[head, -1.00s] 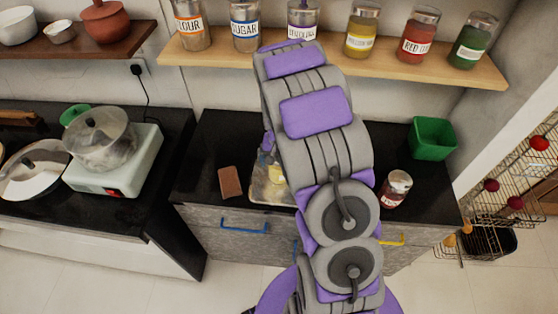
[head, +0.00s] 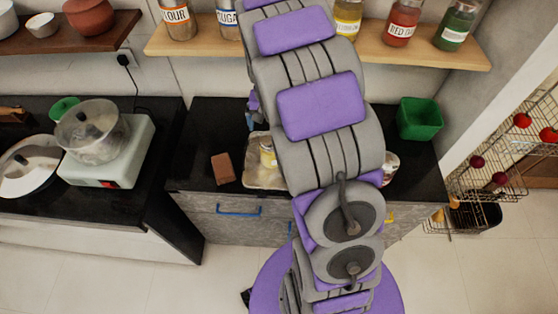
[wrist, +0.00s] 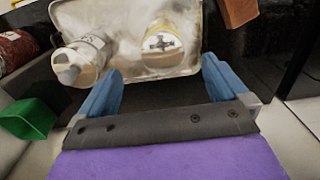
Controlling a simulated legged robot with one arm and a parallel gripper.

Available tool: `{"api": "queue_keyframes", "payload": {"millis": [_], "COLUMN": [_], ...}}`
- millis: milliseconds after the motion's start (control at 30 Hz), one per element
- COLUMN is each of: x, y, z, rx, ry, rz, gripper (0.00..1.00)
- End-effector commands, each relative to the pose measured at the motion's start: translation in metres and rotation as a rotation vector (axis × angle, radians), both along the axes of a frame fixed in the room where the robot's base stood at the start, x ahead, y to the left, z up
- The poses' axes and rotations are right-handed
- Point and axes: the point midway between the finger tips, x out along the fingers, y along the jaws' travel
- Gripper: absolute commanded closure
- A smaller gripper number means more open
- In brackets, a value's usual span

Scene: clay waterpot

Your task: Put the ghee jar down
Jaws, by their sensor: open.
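I cannot read which is the ghee jar. My gripper (wrist: 162,88) is open in the wrist view, its blue fingers apart and empty at the tray's edge, with both jars beyond them. In the head view, the yellow jar (head: 267,155) is on the tray (head: 258,181); my arm hides the other jar and the gripper.
A brown block (head: 223,169) lies left of the tray. A green bin (head: 420,118) stands to the right, with a partly hidden jar (head: 391,166) nearer. A shelf (head: 330,45) with several labelled jars is above the counter. A cooker with a pot (head: 90,130) stands left.

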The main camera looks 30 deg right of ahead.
Motion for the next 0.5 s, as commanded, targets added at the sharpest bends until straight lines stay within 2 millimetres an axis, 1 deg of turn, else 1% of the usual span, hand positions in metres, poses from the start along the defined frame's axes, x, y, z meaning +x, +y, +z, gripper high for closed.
{"api": "queue_keyframes", "payload": {"millis": [33, 67, 167, 333, 500], "x": [-0.007, -0.013, -0.039, -0.091, -0.146], "y": [0.006, 0.011, 0.029, 0.060, 0.087], "z": [0.010, 0.016, 0.038, 0.071, 0.094], "rx": [-0.001, -0.001, 0.004, 0.013, 0.025], "ry": [-0.002, 0.002, 0.014, 0.037, 0.061], "rz": [0.015, 0.027, 0.075, 0.172, 0.276], "gripper": [0.00, 0.00, 0.00, 0.00, 0.00]}}
